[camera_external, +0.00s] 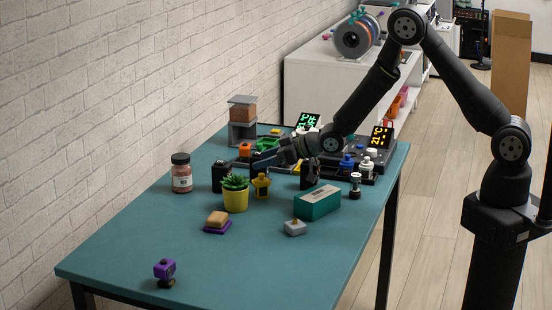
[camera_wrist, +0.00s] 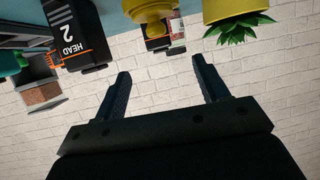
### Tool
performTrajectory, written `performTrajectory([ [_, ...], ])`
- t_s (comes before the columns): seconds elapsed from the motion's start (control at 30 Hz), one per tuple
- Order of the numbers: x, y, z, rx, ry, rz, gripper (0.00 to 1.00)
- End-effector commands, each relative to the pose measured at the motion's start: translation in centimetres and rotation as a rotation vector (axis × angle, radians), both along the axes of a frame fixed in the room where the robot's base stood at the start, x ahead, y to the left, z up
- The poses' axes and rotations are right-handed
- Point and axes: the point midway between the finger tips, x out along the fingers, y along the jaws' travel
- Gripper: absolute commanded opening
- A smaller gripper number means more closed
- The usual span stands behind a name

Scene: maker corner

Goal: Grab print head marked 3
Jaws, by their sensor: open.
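My gripper (camera_external: 262,160) is over the far part of the teal table, pointing left toward the brick wall. In the wrist view, which is upside down, its two fingers (camera_wrist: 160,72) are apart with nothing between them. A black print head with orange trim (camera_wrist: 72,35) is at the upper left of the wrist view and reads "HEAD 2". Another black object with an orange stripe (camera_wrist: 156,43) is partly hidden behind a yellow item; no number is readable. In the external view, black blocks stand left of the yellow item (camera_external: 219,177) and right of it (camera_external: 310,175), their markings unreadable.
A yellow-potted plant (camera_external: 235,200) and a yellow item (camera_external: 261,185) stand close below my gripper. A teal box (camera_external: 317,202), a jar (camera_external: 181,173) and a grey block (camera_external: 295,228) are nearby. The table's near part is mostly clear.

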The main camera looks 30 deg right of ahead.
Motion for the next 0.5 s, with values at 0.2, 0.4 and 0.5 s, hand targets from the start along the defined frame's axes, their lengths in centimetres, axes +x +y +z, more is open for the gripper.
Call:
performTrajectory([
  [0.2,2.6,3.1,-1.7,0.001,-0.001,0.0,0.67],
  [0.4,3.8,4.6,-2.5,0.0,0.0,0.0,0.67],
  [0.5,4.1,4.8,-2.6,0.0,0.0,0.0,0.67],
])
